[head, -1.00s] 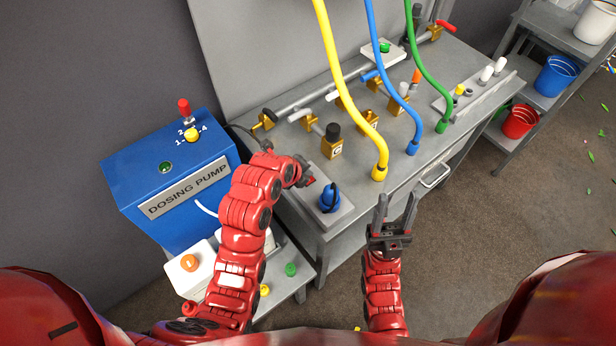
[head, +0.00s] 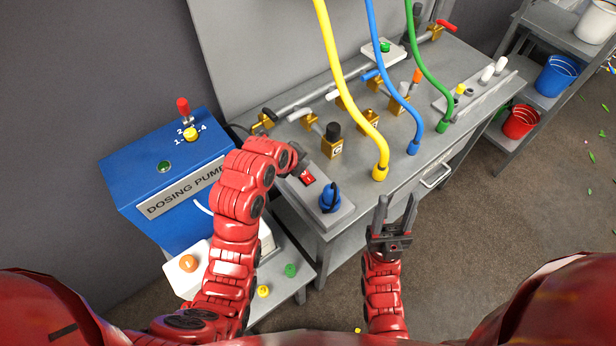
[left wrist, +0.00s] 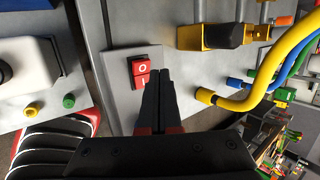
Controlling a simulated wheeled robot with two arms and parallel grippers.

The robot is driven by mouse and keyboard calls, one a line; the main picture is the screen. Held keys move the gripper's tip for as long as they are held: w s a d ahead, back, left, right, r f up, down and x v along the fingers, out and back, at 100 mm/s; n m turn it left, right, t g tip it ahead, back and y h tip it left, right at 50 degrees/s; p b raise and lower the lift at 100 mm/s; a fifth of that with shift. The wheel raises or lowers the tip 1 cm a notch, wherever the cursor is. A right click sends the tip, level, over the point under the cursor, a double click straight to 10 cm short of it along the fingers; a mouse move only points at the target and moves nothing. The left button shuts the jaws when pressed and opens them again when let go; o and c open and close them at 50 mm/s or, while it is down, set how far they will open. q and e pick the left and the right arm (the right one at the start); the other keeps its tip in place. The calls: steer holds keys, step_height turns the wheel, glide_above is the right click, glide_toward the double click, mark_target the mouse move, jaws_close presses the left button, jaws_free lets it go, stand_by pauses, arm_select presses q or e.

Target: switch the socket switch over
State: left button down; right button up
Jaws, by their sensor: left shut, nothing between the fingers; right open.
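The red socket switch (head: 307,178) sits on a grey socket plate (head: 343,215) at the bench's near left corner, beside a blue plug (head: 330,197). In the left wrist view the red switch (left wrist: 141,73) shows O and I marks; I cannot tell which side is pressed in. My left gripper (head: 301,163) is shut and empty, just beyond the switch in the head view and partly hidden by its wrist. In the left wrist view its fingertips (left wrist: 159,75) appear right beside the switch; contact is unclear. My right gripper (head: 396,207) is open and empty in front of the bench.
A blue dosing pump (head: 150,178) stands left of the bench. Brass valves (head: 332,147) and pipes are behind the switch. Yellow (head: 345,90), blue (head: 390,75) and green hoses (head: 425,75) hang over the bench. Shelves with buckets (head: 520,121) stand at the right.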

arm_select(q)
steer(key=shift+w+a+r, duration=0.2)
steer(key=shift+w+r, duration=0.05)
steer(key=shift+r, duration=0.5)
steer(key=shift+w+a+r, duration=0.15)
steer(key=shift+w+r, duration=0.1)
steer(key=shift+r, duration=0.5)
